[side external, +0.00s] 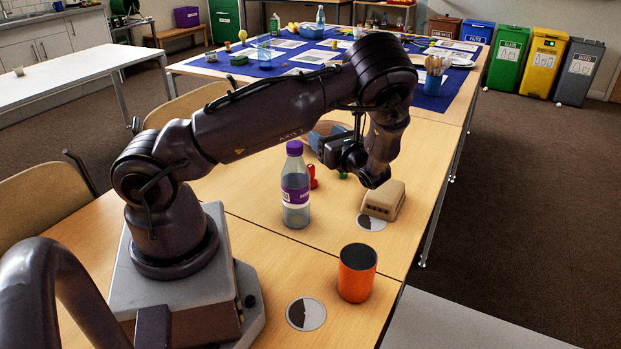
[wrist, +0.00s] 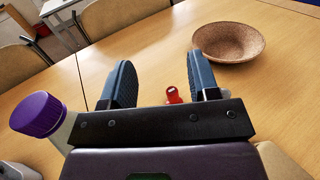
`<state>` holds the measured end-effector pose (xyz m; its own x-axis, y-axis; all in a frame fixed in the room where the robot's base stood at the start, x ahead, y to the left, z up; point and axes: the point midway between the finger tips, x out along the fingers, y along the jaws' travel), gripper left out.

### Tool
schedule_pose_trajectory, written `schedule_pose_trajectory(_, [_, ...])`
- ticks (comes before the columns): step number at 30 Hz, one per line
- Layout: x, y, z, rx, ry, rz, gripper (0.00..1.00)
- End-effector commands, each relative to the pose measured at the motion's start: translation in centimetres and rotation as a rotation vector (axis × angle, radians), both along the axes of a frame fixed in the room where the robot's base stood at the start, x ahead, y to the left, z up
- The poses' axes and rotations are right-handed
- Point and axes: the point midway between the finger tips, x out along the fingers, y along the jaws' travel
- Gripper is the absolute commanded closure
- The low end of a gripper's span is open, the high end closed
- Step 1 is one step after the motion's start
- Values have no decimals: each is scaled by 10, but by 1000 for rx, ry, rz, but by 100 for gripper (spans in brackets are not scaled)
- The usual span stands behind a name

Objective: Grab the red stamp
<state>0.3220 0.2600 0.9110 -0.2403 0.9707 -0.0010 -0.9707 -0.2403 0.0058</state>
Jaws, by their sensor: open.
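The red stamp (side external: 312,178) stands on the table just right of the purple-capped bottle in the side view. In the wrist view the red stamp (wrist: 174,95) shows between my two blue fingers, nearer the right one, with its lower part hidden behind the black gripper bar. My gripper (wrist: 160,62) is open, with nothing held. In the side view my gripper (side external: 321,138) is above and behind the stamp, its fingers pointing left; I cannot tell the exact gap.
The bottle (side external: 296,190) stands close left of the stamp. A green object (side external: 343,175) is to its right. A tan box (side external: 383,200), an orange cup (side external: 357,272) and two round discs are nearer the front right. A brown bowl (wrist: 229,51) lies beyond the fingers.

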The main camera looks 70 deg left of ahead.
Motion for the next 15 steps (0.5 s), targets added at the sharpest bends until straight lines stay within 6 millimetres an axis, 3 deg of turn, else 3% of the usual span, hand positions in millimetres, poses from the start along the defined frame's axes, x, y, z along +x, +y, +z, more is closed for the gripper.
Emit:
schedule_pose_trajectory(1, [-1,1,-18,1,7,1,45])
schedule_pose_trajectory(3, [0,1,-34,2,3,0,45])
schedule_pose_trajectory(11, [0,0,-71,1,2,1,45])
schedule_pose_trajectory(15, [0,1,-101,0,3,1,45])
